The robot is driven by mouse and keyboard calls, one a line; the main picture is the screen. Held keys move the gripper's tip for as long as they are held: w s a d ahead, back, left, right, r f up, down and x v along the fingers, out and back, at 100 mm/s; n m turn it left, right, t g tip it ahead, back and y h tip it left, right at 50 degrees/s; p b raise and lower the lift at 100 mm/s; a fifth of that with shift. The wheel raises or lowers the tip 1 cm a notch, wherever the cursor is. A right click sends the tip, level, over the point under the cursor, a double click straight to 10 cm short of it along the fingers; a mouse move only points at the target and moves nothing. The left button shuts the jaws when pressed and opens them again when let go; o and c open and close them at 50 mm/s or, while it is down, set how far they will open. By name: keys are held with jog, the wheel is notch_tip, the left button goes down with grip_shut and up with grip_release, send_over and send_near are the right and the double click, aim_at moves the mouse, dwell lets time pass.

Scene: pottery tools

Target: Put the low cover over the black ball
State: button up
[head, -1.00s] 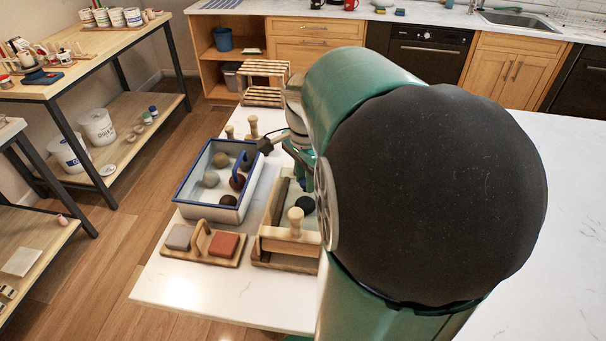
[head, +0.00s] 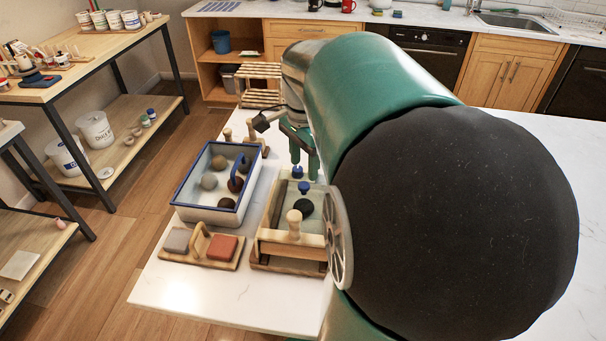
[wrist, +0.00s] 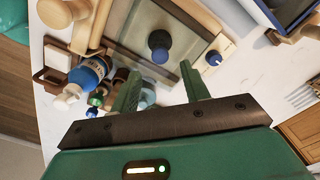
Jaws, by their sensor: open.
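A black ball (head: 303,207) lies on the pale panel of a wooden-framed tray (head: 262,262). A blue knob (head: 304,187) shows just behind it; in the wrist view the knob (wrist: 160,56) overlaps the black ball (wrist: 157,38). Another blue knob (head: 297,171) stands at the tray's far end, on a small pale plate in the wrist view (wrist: 213,58). I cannot tell which knob, if either, belongs to the low cover; no cover walls are clear. My gripper (head: 305,168) is open and empty near the tray's far end. Its fingers (wrist: 161,74) point toward the knobs.
A blue-rimmed box (head: 205,214) with several balls stands left of the tray. A wooden handled holder (head: 201,250) with grey and red blocks is in front of it. A slatted wooden rack (head: 260,83) stands behind. White tabletop (head: 230,305) is clear in front.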

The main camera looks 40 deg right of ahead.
notch_tip(320, 180, up, 7)
jog(key=s+a+f+n+t, duration=0.2)
jog(key=a+f+n, duration=0.1)
jog(key=a+n, duration=0.6)
jog(key=s+a+f+n+t, duration=0.2)
jog(key=a+f+n+t, duration=0.1)
jog(key=a+n, duration=0.7)
jog(key=shift+s+a+f+t, duration=0.15)
jog(key=shift+s+a+t, duration=0.15)
jog(key=shift+a, duration=1.65)
